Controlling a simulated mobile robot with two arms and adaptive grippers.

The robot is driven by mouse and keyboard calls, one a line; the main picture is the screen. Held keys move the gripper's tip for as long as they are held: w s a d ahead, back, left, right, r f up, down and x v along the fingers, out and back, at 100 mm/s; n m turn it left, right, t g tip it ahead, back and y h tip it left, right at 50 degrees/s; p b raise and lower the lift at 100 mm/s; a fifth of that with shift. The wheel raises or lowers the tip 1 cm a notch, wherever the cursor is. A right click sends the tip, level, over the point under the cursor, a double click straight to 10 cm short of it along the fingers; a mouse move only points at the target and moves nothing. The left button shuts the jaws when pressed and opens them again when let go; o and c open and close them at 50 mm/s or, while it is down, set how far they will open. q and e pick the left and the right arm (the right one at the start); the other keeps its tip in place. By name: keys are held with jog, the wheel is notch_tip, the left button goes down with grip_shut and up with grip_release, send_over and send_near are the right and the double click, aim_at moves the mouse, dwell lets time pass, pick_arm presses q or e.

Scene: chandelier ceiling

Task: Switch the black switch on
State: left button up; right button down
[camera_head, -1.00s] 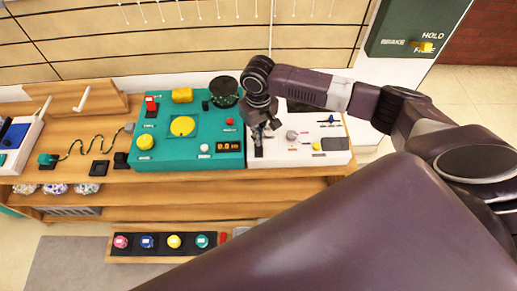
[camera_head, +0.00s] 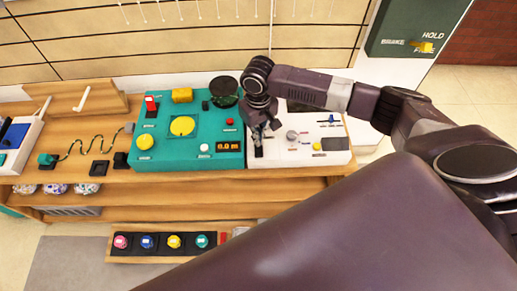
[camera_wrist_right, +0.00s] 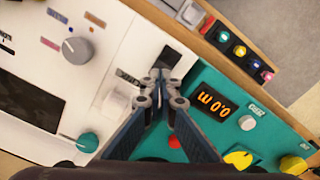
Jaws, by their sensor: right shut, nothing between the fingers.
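The black switch (camera_head: 258,152) sits at the left edge of the white panel (camera_head: 290,158), beside the teal panel. In the right wrist view the dark switch plate (camera_wrist_right: 171,57) lies just past my fingertips, partly covered by them. My right gripper (camera_head: 256,138) is shut and empty, pointing down at the switch. In the wrist view its fingertips (camera_wrist_right: 160,76) meet at the near end of the plate. I cannot tell whether they touch it or which way the switch is set. My left gripper is not in view.
The teal panel (camera_head: 165,160) with buttons, a yellow dial and a lit display (camera_head: 228,146) is left of the gripper. A grey knob (camera_head: 292,135) and a blue-topped slider (camera_head: 331,118) are to the right. Coloured buttons (camera_head: 174,241) sit on a lower shelf.

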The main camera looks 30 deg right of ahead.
jog(key=shift+f, duration=1)
jog(key=shift+r, duration=0.1)
dwell(0.3)
notch_tip(320, 180, up, 7)
jog(key=p, duration=0.8)
jog(key=shift+p, duration=0.3)
jog(key=shift+a, duration=0.1)
